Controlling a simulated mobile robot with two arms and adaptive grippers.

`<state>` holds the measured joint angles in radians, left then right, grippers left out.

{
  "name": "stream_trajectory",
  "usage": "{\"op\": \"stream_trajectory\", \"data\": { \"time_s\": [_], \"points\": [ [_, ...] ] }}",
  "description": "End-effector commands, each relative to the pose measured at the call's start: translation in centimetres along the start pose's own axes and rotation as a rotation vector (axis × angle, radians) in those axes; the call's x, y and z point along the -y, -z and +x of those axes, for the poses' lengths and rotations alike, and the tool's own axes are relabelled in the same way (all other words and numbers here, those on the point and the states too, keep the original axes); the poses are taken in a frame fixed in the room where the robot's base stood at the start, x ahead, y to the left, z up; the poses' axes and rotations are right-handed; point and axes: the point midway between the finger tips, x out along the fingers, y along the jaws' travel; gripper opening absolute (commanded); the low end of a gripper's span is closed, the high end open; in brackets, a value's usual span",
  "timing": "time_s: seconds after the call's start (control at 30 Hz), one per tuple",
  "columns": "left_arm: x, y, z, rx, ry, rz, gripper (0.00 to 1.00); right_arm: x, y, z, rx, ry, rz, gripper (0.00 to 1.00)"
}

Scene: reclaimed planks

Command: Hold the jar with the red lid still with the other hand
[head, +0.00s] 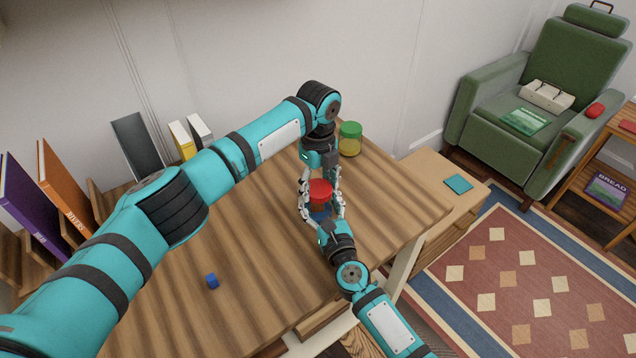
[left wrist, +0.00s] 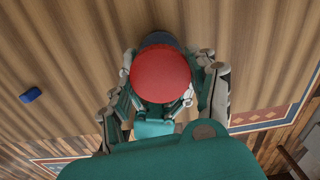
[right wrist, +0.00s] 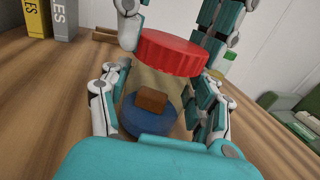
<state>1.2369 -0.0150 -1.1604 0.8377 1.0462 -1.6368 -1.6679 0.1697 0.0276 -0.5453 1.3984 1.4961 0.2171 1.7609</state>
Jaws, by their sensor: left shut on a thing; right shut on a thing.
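The jar with the red lid (head: 320,190) stands upright on the wooden table. Its red lid fills the middle of the left wrist view (left wrist: 160,74). In the right wrist view its clear body (right wrist: 155,82) shows a brown block inside and a blue round part at the bottom. My left gripper (head: 321,183) comes from above and is shut on the red lid. My right gripper (head: 323,214) comes from the front, low down, and is shut on the jar's body, a finger on each side. The fingers partly hide the jar in the head view.
A jar with a green lid (head: 350,138) stands behind, near the wall. Books (head: 62,190) stand at the left. A low wooden cabinet (head: 425,185) adjoins the table's right side. The table's front middle is clear.

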Motion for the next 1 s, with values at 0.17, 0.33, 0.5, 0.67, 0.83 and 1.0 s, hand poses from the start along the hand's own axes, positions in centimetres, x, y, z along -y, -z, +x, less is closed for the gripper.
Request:
{"op": "stream_trajectory", "data": {
  "time_s": [0.17, 0.33, 0.5, 0.67, 0.83, 1.0],
  "points": [
    [0.0, 0.0, 0.0, 0.0, 0.0, 0.0, 0.47, 0.0, 0.0, 0.0, -0.001, 0.0, 0.001, 0.04],
    [0.0, 0.0, 0.3, 0.0, 0.0, -0.001, 0.47, 0.0, 0.0, 0.0, -0.001, 0.0, 0.001, 0.04],
    [0.0, 0.0, 0.7, 0.0, 0.0, -0.001, 0.47, 0.0, 0.0, 0.0, -0.001, 0.0, 0.001, 0.04],
    [0.0, 0.0, 1.1, -0.001, -0.001, -0.001, 0.47, 0.0, 0.0, 0.0, -0.001, -0.001, 0.0, 0.04],
    [-0.1, 0.0, 1.6, -0.001, -0.004, -0.002, 0.48, -0.1, 0.0, 0.0, 0.0, -0.001, -0.001, 0.04],
    [-0.2, 0.0, 2.0, -0.001, -0.008, -0.003, 0.4, -0.1, -0.1, 0.0, 0.002, -0.002, -0.001, 0.04]
  ]
}}
